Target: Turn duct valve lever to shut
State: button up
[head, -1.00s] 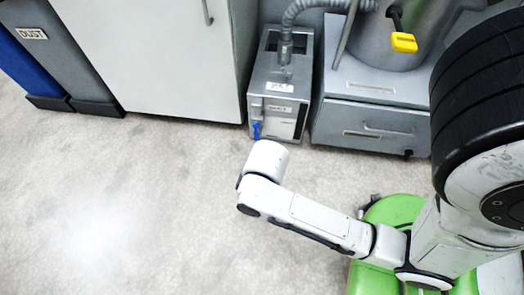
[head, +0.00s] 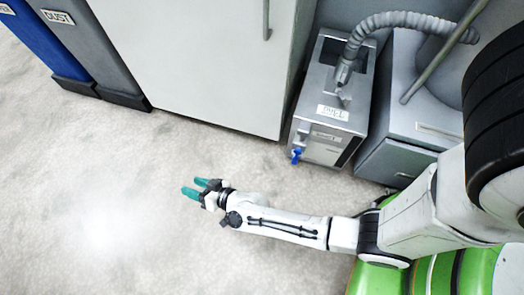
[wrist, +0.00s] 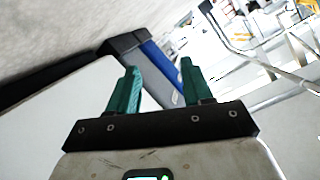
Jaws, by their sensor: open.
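A small blue lever (head: 296,155) sticks out low on the front of the grey metal dust unit (head: 347,122). A ribbed grey hose (head: 400,20) runs from the top of this unit up to the right. I cannot tell whether the blue lever is the duct valve lever. My gripper (head: 194,187) has teal fingers, open and empty, over the floor to the left of the blue lever and well apart from it. In the wrist view my gripper (wrist: 160,75) shows spread fingers with nothing between them; no lever shows there.
A white cabinet (head: 200,55) stands left of the dust unit. Grey (head: 90,50) and blue (head: 38,38) bins stand at the far left. A grey drawer unit (head: 405,135) stands on the right. The floor (head: 90,210) at the left is clear.

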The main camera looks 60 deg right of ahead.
jog(key=s+d+f+m+h, duration=0.3)
jog(key=d+f+m+h, duration=0.1)
jog(key=d+f+h, duration=0.15)
jog(key=m+g+h+b, duration=0.2)
jog(key=m+g+h, duration=0.5)
jog(key=g+h, duration=0.55)
send_near(295, 161)
jog(key=shift+h, duration=0.3)
jog(key=d, duration=0.3)
jog(key=w+d, duration=0.1)
jog(key=d, duration=0.3)
jog(key=d+b, duration=0.1)
jog(key=d, duration=0.2)
jog(key=shift+w+d+f, duration=0.2)
jog(key=shift+w+d, duration=0.1)
jog(key=shift+d, duration=0.05)
grip_shut()
